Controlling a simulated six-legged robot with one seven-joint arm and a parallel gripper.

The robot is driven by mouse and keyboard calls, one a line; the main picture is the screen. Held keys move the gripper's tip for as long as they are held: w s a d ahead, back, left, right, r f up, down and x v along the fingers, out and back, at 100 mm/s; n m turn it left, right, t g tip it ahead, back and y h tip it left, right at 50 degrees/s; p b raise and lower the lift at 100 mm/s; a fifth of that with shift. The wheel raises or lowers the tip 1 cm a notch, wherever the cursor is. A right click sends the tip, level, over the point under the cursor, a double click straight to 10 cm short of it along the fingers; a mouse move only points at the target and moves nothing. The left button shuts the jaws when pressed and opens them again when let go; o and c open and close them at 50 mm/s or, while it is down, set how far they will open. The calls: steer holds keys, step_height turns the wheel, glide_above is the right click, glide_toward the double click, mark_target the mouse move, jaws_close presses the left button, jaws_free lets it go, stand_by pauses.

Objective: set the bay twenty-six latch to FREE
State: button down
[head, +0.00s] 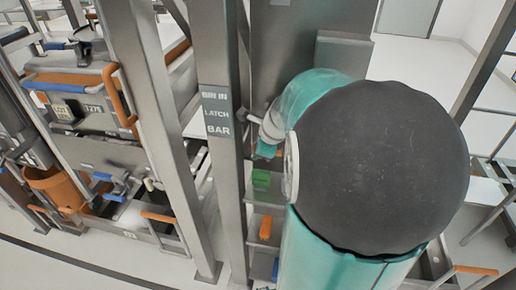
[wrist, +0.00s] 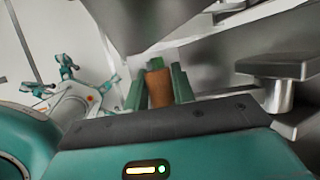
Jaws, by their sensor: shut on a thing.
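My gripper (wrist: 159,90) shows in the wrist view with its two green fingers shut on an orange-brown block (wrist: 159,89), which stands upright between them. A small green piece (wrist: 156,63) shows just beyond the block. In the head view my large dark and teal arm covers much of the right half. My gripper (head: 268,146) is partly hidden there, beside a grey post (head: 221,165) with a label (head: 217,113) reading "BIN IN LATCH BAR". No bay number or FREE mark is readable, and I cannot tell the latch's setting.
Below my gripper are green (head: 261,180), orange (head: 265,228) and blue (head: 275,268) blocks. At left a rack holds a grey bin (head: 95,115) with an orange handle and an orange bucket (head: 57,187). A grey flat-topped knob (wrist: 278,68) stands close on the right in the wrist view.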

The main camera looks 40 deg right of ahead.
steer(key=c, duration=1.2)
jaws_free()
steer(key=shift+o, duration=0.2)
steer(key=shift+s, duration=0.1)
steer(key=v, duration=1.3)
steer(key=shift+s+r, duration=0.2)
steer(key=shift+r, duration=0.1)
steer(key=shift+a, duration=0.1)
steer(key=s+a+f+n, duration=0.1)
steer(key=s+a+n, duration=0.1)
steer(key=a+n, duration=1)
steer(key=s+a+f+n, duration=0.2)
steer(key=s+a+n, duration=0.1)
steer(key=a+n, duration=0.9)
steer(key=n, duration=0.3)
steer(key=shift+s+a+n, duration=0.15)
steer(key=shift+a+n, duration=0.05)
steer(key=shift+n, duration=0.1)
